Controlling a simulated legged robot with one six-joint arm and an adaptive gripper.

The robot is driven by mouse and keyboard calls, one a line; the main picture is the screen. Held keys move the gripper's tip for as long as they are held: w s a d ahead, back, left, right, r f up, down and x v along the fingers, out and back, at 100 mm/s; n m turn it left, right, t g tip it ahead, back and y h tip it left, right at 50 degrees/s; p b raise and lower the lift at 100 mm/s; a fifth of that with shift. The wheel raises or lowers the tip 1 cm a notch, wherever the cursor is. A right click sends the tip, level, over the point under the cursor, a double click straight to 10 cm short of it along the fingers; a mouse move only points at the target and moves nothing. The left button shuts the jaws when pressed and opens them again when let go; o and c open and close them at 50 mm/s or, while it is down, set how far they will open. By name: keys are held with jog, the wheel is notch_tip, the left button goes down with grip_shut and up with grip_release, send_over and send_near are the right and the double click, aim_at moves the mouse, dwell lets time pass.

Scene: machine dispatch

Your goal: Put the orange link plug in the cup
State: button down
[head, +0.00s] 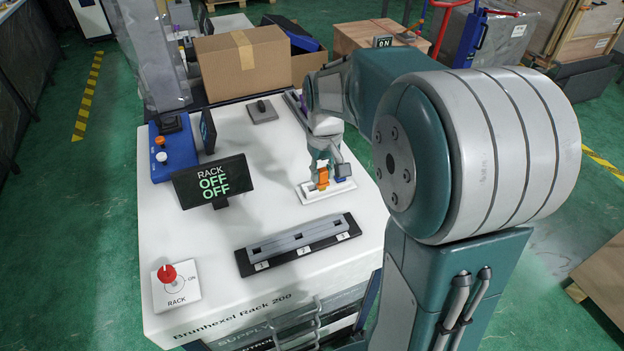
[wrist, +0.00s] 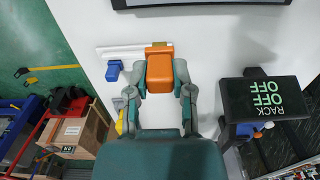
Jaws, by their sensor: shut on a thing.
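The orange link plug (head: 322,181) is between the fingers of my gripper (head: 321,167), at the white holder strip (head: 308,195) on the white machine top. In the wrist view, my gripper (wrist: 160,84) is shut on the orange plug (wrist: 160,70), one finger on each side. The plug overlaps the end of the white strip (wrist: 125,50); I cannot tell whether it is seated or lifted. A blue plug (head: 342,172) is beside it and also shows in the wrist view (wrist: 113,70). I cannot make out a cup in either view.
A black-and-grey numbered socket rail (head: 298,246) lies nearer the front edge. The RACK OFF OFF display (head: 213,182), red rack knob (head: 168,274) and blue button box (head: 173,155) stand on the left. A cardboard box (head: 243,62) is behind. The middle top is clear.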

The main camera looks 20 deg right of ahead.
jog(key=w+f, duration=0.2)
jog(key=w, duration=0.1)
jog(key=w+d+f, duration=0.1)
jog(key=w+f, duration=0.4)
jog(key=w, duration=0.1)
jog(key=shift+d+f, duration=0.25)
jog(key=shift+w+f, duration=0.1)
jog(key=shift+f, duration=1.6)
jog(key=shift+f, duration=0.1)
jog(key=c, duration=0.5)
grip_release()
